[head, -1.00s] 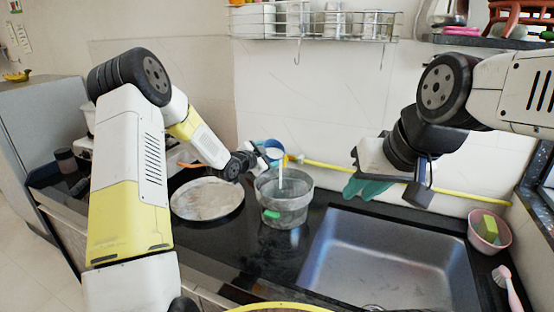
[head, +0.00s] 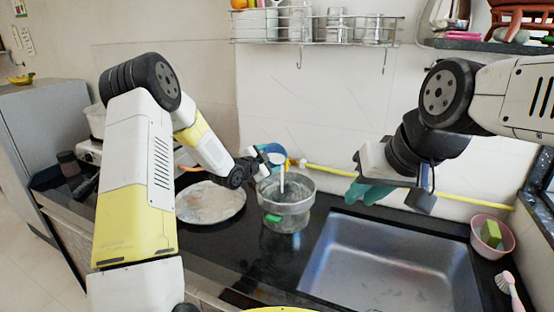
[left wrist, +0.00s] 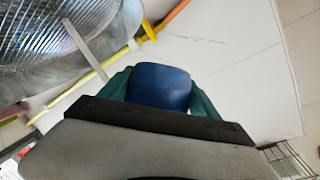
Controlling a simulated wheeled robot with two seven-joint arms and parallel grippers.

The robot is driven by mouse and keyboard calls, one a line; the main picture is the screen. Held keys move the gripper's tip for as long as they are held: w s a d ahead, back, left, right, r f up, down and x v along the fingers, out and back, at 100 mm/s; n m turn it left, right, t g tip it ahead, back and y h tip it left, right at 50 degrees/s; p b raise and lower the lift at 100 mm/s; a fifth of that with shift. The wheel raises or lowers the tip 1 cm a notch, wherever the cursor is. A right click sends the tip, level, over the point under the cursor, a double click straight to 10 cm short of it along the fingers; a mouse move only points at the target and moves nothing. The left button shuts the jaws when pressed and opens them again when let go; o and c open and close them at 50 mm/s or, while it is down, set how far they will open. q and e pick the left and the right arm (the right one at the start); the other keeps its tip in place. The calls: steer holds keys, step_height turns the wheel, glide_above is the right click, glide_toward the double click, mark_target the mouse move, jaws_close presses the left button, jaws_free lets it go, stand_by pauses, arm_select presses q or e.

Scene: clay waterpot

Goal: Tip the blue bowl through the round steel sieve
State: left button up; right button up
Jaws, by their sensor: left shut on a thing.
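The blue bowl (head: 271,149) is tilted, with white stuff showing inside it in the head view. My left gripper (head: 258,163) is shut on it beside and above the round steel sieve (head: 301,183). A thin white streak runs from near the bowl down into the sieve, which sits on a grey pot (head: 290,220). In the left wrist view the bowl (left wrist: 160,86) is between my teal fingers, and the sieve's mesh (left wrist: 60,38) fills the upper left. My right gripper (head: 370,192) hangs near the wall, above the sink's back edge; its finger gap is unclear.
A steel sink (head: 390,260) is right of the pot. A round tray (head: 210,204) with a pale surface lies on the left. A pink basin (head: 492,238) with a green sponge stands at far right. A yellow hose (head: 440,196) runs along the wall.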

stand_by(0.3)
arm_select(q)
steer(key=shift+m+t, duration=0.4)
steer(key=shift+m, duration=0.2)
steer(key=shift+s+d+m, duration=0.1)
steer(key=shift+m, duration=0.4)
stand_by(0.4)
steer(key=shift+s+r+m+t, duration=0.1)
steer(key=shift+m+t, duration=0.5)
steer(key=shift+s+d+r+m, duration=0.1)
steer(key=shift+d+m, duration=0.05)
steer(key=shift+m, duration=0.45)
